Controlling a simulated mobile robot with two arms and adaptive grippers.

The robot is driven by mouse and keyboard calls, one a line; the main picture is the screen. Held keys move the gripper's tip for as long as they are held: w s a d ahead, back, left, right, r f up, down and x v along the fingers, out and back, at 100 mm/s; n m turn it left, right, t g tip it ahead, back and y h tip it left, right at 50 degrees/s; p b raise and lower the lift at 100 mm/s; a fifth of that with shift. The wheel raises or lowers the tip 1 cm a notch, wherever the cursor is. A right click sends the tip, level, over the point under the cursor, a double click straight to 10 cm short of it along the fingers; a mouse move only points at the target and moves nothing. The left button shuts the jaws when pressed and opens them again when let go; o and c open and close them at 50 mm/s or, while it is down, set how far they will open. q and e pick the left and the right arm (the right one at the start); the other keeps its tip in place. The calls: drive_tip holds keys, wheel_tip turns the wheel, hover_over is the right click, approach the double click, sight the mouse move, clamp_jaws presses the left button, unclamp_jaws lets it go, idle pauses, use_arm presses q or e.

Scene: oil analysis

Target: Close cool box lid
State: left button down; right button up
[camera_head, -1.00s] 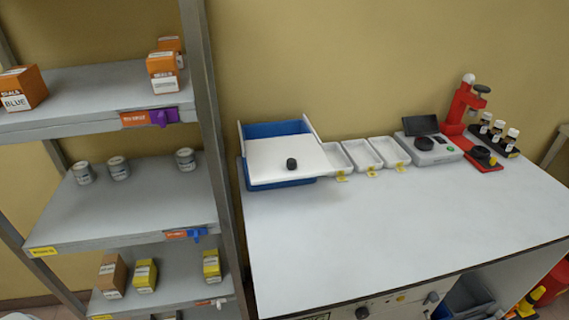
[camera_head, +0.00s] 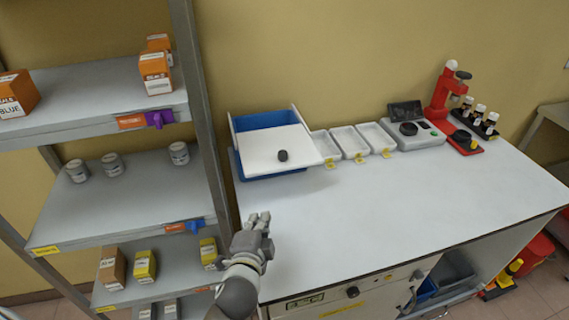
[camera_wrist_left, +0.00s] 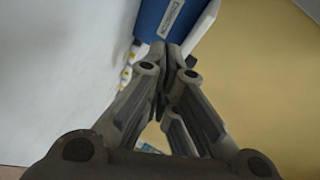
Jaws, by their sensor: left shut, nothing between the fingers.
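The blue cool box (camera_head: 236,168) stands at the back left of the bench. Its white lid (camera_head: 270,142) with a black knob (camera_head: 282,155) lies over the front part of the box, and the blue interior (camera_head: 264,119) shows behind it. My left gripper (camera_head: 258,217) is at the bench's left front, in front of the box and apart from it. It is shut and empty. In the left wrist view its fingers (camera_wrist_left: 170,75) point toward the blue box (camera_wrist_left: 160,20). My right gripper is not in view.
White trays (camera_head: 349,142) with yellow tags stand right of the box. A grey device (camera_head: 412,135) and a red stand (camera_head: 441,97) with small bottles are farther right. A shelf (camera_head: 125,200) with boxes and tins is at left. The bench front is clear.

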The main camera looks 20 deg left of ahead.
sight(287, 157)
use_arm(q)
drive_tip(key=w+d+r+m+t+h, duration=0.1)
drive_tip(key=w+d+r+m+t, duration=0.2)
drive_tip(key=r+m, duration=0.15)
drive_tip(key=w+p, duration=0.1)
drive_tip(key=w, duration=0.3)
drive_tip(key=w+a+p, duration=0.1)
drive_tip(key=w, duration=0.4)
drive_tip(key=w+a+p, duration=0.1)
drive_tip(key=w, duration=0.4)
drive_tip(key=shift+a, duration=0.1)
